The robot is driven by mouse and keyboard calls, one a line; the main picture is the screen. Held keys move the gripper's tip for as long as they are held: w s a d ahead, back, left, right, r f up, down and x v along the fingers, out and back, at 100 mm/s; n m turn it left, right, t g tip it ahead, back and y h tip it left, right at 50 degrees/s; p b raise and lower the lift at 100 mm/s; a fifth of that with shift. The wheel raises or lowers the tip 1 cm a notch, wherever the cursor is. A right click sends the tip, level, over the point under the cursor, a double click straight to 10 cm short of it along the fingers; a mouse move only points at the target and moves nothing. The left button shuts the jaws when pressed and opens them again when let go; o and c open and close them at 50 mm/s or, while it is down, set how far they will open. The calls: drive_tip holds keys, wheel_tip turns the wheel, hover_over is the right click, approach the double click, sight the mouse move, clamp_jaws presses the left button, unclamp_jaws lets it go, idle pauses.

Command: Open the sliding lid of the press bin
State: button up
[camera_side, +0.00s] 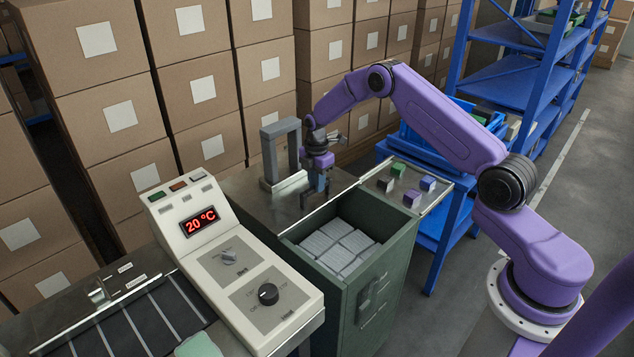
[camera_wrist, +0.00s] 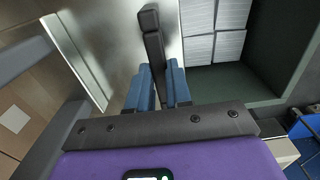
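The press bin (camera_side: 385,262) is a dark green cabinet with an open top. Its flat metal lid (camera_side: 268,207) is slid back to the left, leaving a wide opening; the lid also shows in the wrist view (camera_wrist: 112,35). Pale grey stacked blocks (camera_side: 340,247) sit inside and show in the wrist view (camera_wrist: 213,30). My gripper (camera_side: 318,190) is low over the lid's edge beside the opening. In the wrist view its blue fingers (camera_wrist: 160,82) close on both sides of the dark lid handle (camera_wrist: 150,25). Finger contact is partly hidden.
A grey arch (camera_side: 282,150) stands behind the lid. A control panel (camera_side: 235,262) reading 20 °C is at the front left. Small cubes (camera_side: 411,198) lie on a ledge right of the bin. Stacked cartons (camera_side: 200,90) and a blue rack (camera_side: 530,70) stand behind.

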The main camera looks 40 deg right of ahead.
drive_tip(key=o, duration=0.4)
drive_tip(key=shift+r, duration=0.1)
wheel_tip(320, 180, up, 17)
drive_tip(key=shift+r, duration=0.1)
idle(0.3)
